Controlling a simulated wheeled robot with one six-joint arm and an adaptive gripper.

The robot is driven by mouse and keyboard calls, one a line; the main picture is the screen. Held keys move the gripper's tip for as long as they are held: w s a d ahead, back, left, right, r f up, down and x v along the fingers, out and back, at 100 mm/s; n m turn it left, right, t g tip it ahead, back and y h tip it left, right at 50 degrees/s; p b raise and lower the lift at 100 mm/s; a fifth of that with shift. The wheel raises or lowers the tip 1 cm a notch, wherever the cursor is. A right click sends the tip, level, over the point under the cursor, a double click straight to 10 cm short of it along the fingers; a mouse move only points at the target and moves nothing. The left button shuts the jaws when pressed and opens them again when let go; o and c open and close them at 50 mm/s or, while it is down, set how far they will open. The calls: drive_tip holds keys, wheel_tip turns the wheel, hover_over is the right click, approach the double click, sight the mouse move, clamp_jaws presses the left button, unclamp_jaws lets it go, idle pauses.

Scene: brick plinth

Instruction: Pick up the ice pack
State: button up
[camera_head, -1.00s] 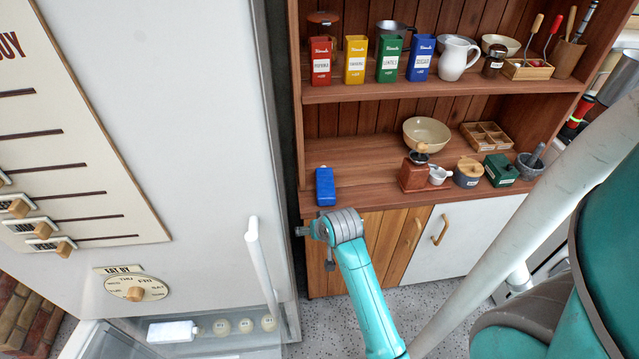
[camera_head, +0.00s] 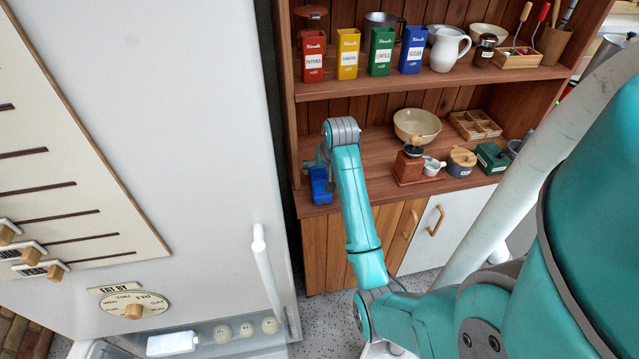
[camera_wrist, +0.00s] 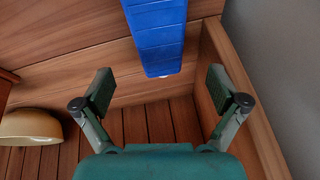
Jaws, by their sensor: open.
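The ice pack is a blue, ridged, flat block (camera_head: 319,190) at the left end of the wooden counter. My gripper and wrist partly cover it in the head view. In the wrist view the ice pack (camera_wrist: 157,35) runs down from the top edge, with a pale cap at its lower end. My gripper (camera_wrist: 160,80) is open, one finger to each side of the line of the ice pack, and nothing is between the fingers. The fingers look apart from it.
The dresser's wooden side wall (camera_wrist: 228,75) stands close to the right finger in the wrist view. A cream bowl (camera_head: 416,124) and a coffee grinder (camera_head: 408,169) stand farther right on the counter. A shelf with coloured tins (camera_head: 380,52) is above.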

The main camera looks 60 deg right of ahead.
sight(320, 177)
drive_tip(key=shift+x, duration=3.15)
drive_tip(key=shift+f, duration=0.3)
drive_tip(key=c, duration=1.6)
